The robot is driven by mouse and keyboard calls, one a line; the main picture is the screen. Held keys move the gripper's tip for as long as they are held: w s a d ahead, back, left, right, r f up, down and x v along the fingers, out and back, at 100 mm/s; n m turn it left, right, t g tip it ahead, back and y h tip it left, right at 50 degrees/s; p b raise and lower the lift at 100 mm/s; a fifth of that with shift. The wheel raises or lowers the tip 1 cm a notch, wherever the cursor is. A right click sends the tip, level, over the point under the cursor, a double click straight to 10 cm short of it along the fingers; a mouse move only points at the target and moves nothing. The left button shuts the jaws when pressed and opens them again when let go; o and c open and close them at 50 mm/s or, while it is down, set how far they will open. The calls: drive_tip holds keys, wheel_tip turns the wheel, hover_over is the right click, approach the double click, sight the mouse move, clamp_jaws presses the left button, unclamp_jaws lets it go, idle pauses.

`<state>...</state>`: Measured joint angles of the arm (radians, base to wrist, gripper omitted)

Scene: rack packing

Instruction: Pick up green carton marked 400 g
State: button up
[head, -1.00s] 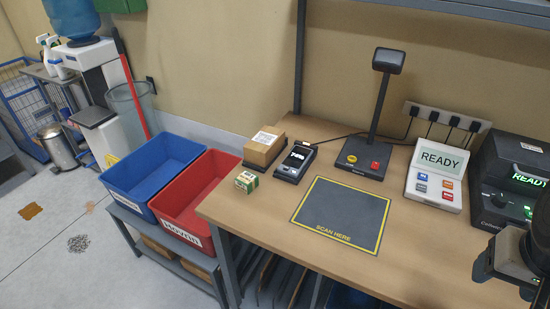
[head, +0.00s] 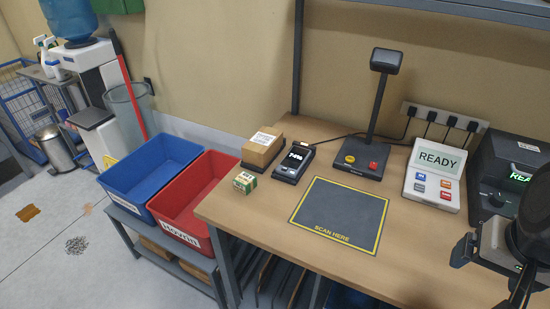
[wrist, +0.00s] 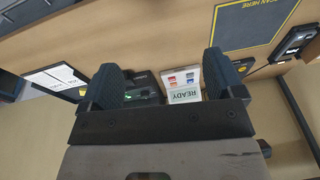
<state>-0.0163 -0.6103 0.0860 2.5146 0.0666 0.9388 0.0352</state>
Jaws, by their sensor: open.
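A small green and cream carton (head: 245,182) stands near the left edge of the wooden table (head: 265,220) in the head view. Its printed weight is too small to read. It does not show in the wrist view. My gripper (wrist: 164,72) is open and empty in the wrist view, its two dark ribbed fingers spread apart. In the head view it is at the right edge, partly cut off, far to the right of the carton.
A brown box (head: 263,148) on a dark base and a black handheld device (head: 294,162) stand just behind the carton. A scan mat (head: 340,215), lamp-like scanner (head: 378,110) and READY console (head: 435,175) are to the right. Blue (head: 130,192) and red (head: 168,205) bins flank the table's left.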

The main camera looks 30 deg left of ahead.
drive_tip(key=w+a+f+m+g+y, duration=0.1)
drive_tip(key=w+a+f+m+y, duration=0.2)
drive_tip(key=a, duration=0.4)
drive_tip(key=w+a+g+y, duration=0.15)
drive_tip(key=w+a, duration=0.25)
drive_tip(key=a, duration=0.4)
drive_tip(key=m+y, duration=0.7)
drive_tip(key=m, duration=0.2)
approach(251, 182)
drive_tip(key=s+d+r, duration=0.3)
drive_tip(key=d+r, duration=0.3)
drive_tip(key=d, duration=0.1)
drive_tip(key=a+f+m, duration=0.2)
drive_tip(key=a, duration=0.1)
drive_tip(key=w+a+f+m+t+y, duration=0.1)
drive_tip(key=a+f+m, duration=0.1)
drive_tip(key=a+f, duration=0.1)
drive_tip(key=w+a+f+m, duration=0.1)
drive_tip(key=a+f+m, duration=0.1)
drive_tip(key=a+f, duration=0.1)
drive_tip(key=shift+t+x, duration=0.25)
drive_tip(key=shift+x, duration=0.6)
drive_tip(key=shift+w+a+f+m, duration=0.1)
drive_tip(key=shift+a+f+m, duration=0.05)
drive_tip(key=shift+a+m, duration=0.3)
drive_tip(key=shift+d, duration=0.1)
drive_tip(key=shift+x, duration=1.3)
drive_tip(key=shift+w, duration=0.1)
